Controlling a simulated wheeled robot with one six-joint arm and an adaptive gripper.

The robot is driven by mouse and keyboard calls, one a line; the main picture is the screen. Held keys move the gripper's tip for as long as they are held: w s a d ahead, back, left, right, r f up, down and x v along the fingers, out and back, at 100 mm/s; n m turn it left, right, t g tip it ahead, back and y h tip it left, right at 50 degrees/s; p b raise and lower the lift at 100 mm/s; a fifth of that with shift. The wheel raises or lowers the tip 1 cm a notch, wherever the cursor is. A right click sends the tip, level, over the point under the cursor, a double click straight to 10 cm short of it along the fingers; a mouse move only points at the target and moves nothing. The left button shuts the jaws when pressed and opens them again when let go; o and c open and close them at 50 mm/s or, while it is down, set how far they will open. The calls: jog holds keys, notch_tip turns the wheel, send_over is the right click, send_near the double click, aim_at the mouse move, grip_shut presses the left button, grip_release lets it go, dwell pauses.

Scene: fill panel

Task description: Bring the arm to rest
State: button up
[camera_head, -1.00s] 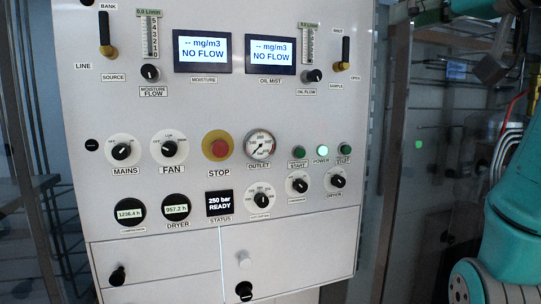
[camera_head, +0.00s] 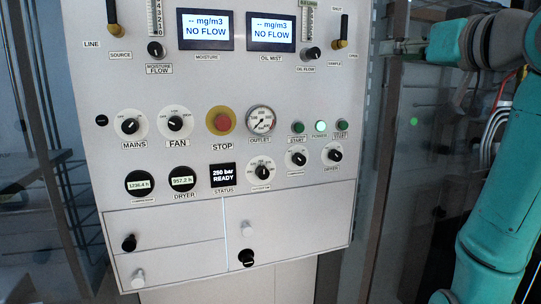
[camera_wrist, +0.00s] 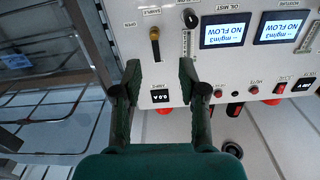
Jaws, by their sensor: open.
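My teal arm (camera_head: 500,170) rises along the right side of the head view and bends left at the top. My gripper (camera_head: 396,47) is beside the panel's upper right edge, near the sample valve handle (camera_head: 342,30). In the wrist view my gripper (camera_wrist: 160,75) has its two dark fingers apart, with nothing between them. The valve's brass-and-black handle (camera_wrist: 154,44) shows beyond the fingertips; contact is not visible. The white fill panel (camera_head: 285,185) stands upright in front of me.
The panel carries a red stop button (camera_head: 221,121), a pressure gauge (camera_head: 261,120), two lit displays reading NO FLOW (camera_head: 206,30) and several knobs. Lower doors (camera_head: 290,230) appear closed. Metal racking (camera_wrist: 50,75) stands beside the panel in the wrist view.

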jog(key=w+f+m+h, duration=0.1)
jog(key=w+f+m, duration=0.15)
jog(key=f, duration=1.25)
jog(key=w+f+m+h, duration=0.1)
jog(key=w+f, duration=0.3)
jog(key=f, duration=1.1)
jog(key=s+f+m+h, duration=0.1)
jog(key=s+f, duration=0.4)
jog(key=f, duration=0.7)
jog(key=s+f+m+h, duration=0.1)
jog(key=s+f, duration=0.3)
jog(key=f, duration=0.8)
jog(key=s+a+f+g+h, duration=0.1)
jog(key=s+f, duration=0.7)
jog(key=s, duration=0.3)
jog(key=s+a+f+g+h, duration=0.1)
jog(key=s+f, duration=0.6)
jog(key=s, duration=0.4)
jog(key=s+a+r+n, duration=0.1)
jog(key=s+n, duration=0.2)
jog(key=s, duration=2)
jog(key=shift+s+a+r+g, duration=0.15)
jog(key=shift+s+a+g, duration=0.15)
jog(key=shift+s+a, duration=0.05)
